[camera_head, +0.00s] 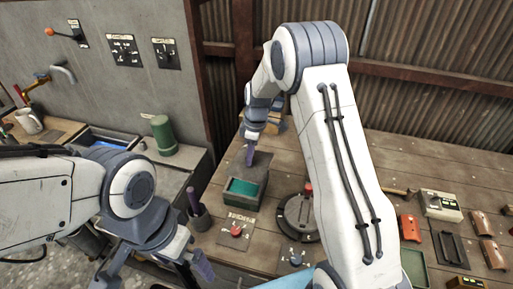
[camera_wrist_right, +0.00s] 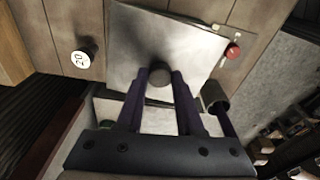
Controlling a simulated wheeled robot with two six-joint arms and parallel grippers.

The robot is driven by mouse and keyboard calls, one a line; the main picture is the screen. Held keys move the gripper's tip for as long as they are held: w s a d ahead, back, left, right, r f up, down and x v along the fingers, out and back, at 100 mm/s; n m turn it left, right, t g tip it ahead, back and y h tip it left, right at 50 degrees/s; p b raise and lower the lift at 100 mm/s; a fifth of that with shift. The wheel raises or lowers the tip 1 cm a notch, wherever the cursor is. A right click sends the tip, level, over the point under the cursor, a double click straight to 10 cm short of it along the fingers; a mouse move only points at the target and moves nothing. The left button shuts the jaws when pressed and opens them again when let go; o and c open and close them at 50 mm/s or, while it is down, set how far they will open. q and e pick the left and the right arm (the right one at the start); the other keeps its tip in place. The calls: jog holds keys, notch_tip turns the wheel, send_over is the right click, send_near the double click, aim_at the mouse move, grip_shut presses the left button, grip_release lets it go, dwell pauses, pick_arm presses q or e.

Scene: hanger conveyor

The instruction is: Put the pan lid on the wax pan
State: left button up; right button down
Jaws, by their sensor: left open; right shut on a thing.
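The pan lid (camera_head: 240,163) is a flat grey plate with a dark round knob. It fills the middle of the right wrist view (camera_wrist_right: 190,45), its knob between two purple fingers. My right gripper (camera_head: 250,150) is shut on this knob. The wax pan (camera_head: 233,207) is a grey box with a green inside, on the wooden bench. The lid is at the pan's rear end, and much of the green inside shows uncovered. I cannot tell whether lid and pan touch. My left gripper (camera_head: 168,266) is open at the lower left, its fingers partly hidden.
A dark cup (camera_head: 200,218) with a purple handle stands left of the pan. A red button panel (camera_head: 236,231) is in front. A round dark device (camera_head: 300,214) stands to the right, partly behind my right arm. A green cylinder (camera_head: 163,135) stands by the sink.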

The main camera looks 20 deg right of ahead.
aim_at(246, 167)
jog(key=shift+a+n, duration=0.4)
jog(key=shift+a, duration=0.15)
jog(key=shift+a+f+b, duration=0.25)
jog(key=shift+f+b, duration=0.2)
jog(key=shift+f, duration=0.15)
notch_tip(246, 167, down, 3)
jog(key=shift+f+b, duration=0.15)
jog(key=shift+b, duration=0.9)
jog(key=shift+f+b, duration=0.45)
jog(key=shift+f, duration=0.15)
jog(key=shift+f+b, duration=0.8)
jog(key=c, duration=0.8)
grip_release()
jog(key=o, duration=0.6)
